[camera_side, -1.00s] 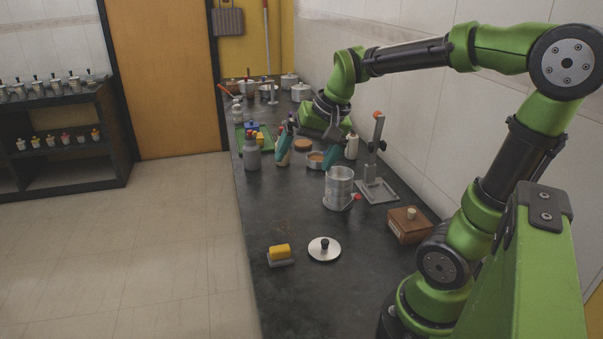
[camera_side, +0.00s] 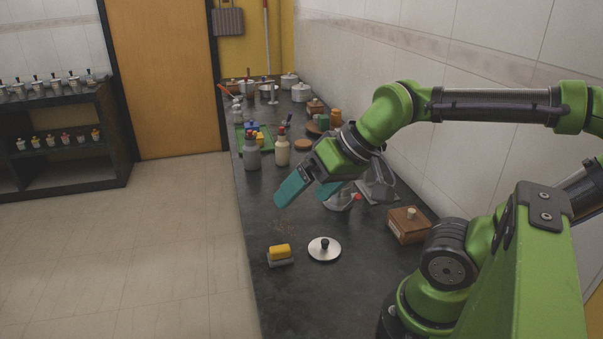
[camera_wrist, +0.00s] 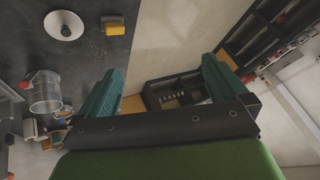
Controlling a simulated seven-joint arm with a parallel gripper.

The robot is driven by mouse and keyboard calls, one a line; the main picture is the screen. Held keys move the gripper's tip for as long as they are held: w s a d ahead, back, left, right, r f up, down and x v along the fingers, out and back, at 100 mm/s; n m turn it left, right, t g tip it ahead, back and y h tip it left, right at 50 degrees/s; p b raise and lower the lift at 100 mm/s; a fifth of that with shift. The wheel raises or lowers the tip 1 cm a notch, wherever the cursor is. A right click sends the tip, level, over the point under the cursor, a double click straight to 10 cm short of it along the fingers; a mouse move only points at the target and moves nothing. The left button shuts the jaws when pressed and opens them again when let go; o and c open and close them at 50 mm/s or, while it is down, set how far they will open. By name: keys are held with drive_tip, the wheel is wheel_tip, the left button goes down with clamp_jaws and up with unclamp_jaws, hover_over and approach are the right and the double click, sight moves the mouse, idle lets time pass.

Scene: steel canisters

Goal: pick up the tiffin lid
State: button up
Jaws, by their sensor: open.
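The tiffin lid (camera_side: 324,250), a flat round steel disc with a dark knob on top, lies on the dark counter near the front. It also shows at the upper left of the wrist view (camera_wrist: 64,25). My gripper (camera_side: 303,192) is open and empty, with its teal fingers spread apart. It hangs above the counter, behind and higher than the lid, and does not touch it.
A yellow sponge on a grey holder (camera_side: 280,255) lies just left of the lid. A wooden box (camera_side: 408,225) stands to the right. Bottles (camera_side: 252,152) and pots (camera_side: 300,92) stand farther back. The counter's left edge is close to the sponge.

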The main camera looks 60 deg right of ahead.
drive_tip(key=shift+d, duration=0.1)
drive_tip(key=n+g+h, duration=0.2)
drive_tip(key=n+g, duration=0.4)
drive_tip(key=g, duration=0.1)
hover_over(323, 241)
wheel_tip(323, 241, down, 8)
wheel_tip(323, 241, down, 16)
drive_tip(key=shift+w+f, duration=0.1)
drive_tip(key=shift+f, duration=0.05)
drive_tip(key=shift+c, duration=0.3)
drive_tip(key=c, duration=0.8)
